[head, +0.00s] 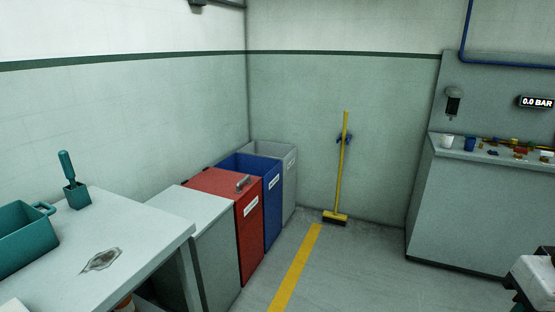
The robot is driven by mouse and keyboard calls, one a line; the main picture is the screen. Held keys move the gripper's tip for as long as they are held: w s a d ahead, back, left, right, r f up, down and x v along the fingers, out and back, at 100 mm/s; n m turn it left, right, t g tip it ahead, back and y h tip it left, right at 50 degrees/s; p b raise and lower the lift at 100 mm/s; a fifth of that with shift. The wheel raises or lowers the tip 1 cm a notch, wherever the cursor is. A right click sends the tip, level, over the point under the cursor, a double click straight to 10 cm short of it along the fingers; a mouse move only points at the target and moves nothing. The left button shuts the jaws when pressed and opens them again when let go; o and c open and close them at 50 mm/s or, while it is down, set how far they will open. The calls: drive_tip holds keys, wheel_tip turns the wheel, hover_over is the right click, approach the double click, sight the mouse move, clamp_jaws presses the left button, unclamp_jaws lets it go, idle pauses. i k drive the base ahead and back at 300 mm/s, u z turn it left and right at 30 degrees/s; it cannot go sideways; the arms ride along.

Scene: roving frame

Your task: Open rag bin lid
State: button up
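A red bin (250,233) stands in the row of bins along the left wall. Its red lid (212,182) lies flat and shut on top, with a small grey handle (243,183) at the front edge. A white label is on its front, too small to read, so I cannot confirm from the text that it is the rag bin. My gripper is not recognisable in this view.
A blue bin (272,210) and a grey bin (289,185) stand beyond the red one. A grey cabinet (215,255) and a workbench (150,235) stand nearer. A yellow broom (343,165) leans at the back wall.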

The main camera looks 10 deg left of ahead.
sight(225, 184)
drive_tip(key=u, duration=0.55)
drive_tip(key=i, duration=1.3)
drive_tip(key=u, duration=0.6)
drive_tip(key=k, duration=0.15)
drive_tip(key=z, duration=0.35)
drive_tip(key=k, duration=0.3)
drive_tip(key=u, duration=0.65)
drive_tip(key=i, duration=1)
drive_tip(key=z, duration=0.75)
